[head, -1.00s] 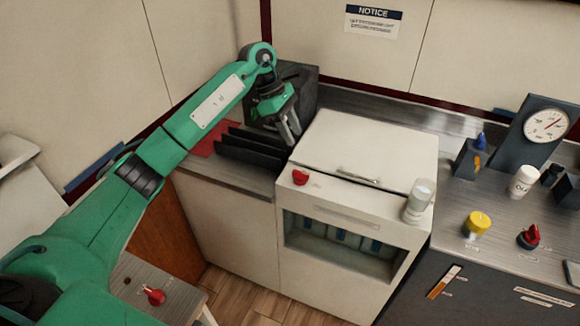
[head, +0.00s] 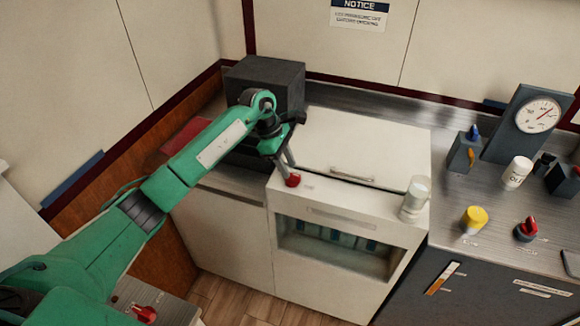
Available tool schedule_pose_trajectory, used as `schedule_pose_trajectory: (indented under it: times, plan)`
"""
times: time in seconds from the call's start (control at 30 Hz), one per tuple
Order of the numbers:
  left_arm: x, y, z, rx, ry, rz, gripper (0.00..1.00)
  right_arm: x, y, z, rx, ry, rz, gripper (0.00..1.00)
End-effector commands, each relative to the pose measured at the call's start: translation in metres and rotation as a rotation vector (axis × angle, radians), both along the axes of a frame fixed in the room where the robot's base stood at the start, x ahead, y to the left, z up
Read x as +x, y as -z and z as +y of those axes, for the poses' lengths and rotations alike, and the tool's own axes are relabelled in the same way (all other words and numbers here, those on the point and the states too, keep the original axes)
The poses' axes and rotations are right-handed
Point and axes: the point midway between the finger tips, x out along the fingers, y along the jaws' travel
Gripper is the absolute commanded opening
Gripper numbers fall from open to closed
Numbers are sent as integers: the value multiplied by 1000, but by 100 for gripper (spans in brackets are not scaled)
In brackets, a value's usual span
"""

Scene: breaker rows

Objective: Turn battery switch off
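A red rotary switch (head: 293,180) sits on the front left of the white cabinet's top. Another red switch (head: 526,229) stands on the metal counter at the right, and a third red switch (head: 144,313) is at the bottom left. Their labels are too small to read, so I cannot tell which is the battery switch. My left gripper (head: 286,166) points down with its fingertips right at the cabinet's red switch. Whether the fingers touch or grip it is not clear. My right gripper is not in view.
A white cabinet (head: 345,225) has a lid with a handle (head: 352,174). A clear-topped white jar (head: 415,199) stands on its right front corner. A dark box (head: 265,82) is behind my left arm. The right counter holds a gauge (head: 537,115), a white cup (head: 515,172) and a yellow knob (head: 474,219).

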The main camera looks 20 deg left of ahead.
Motion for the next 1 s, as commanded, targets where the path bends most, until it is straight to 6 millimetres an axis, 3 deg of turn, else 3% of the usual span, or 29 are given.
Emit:
schedule_pose_trajectory:
  times: [0.2,0.53,0.57,0.73,1.0]
  plan:
    - [0,21,-9,-2,-1,0,36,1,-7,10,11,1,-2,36]
    - [0,26,-10,0,0,-1,36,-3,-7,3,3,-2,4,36]
    - [0,26,-10,0,0,-1,34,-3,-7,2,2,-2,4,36]
    - [0,26,-11,0,0,-1,1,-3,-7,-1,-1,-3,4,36]
    - [0,26,-10,0,-12,0,0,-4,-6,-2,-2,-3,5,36]
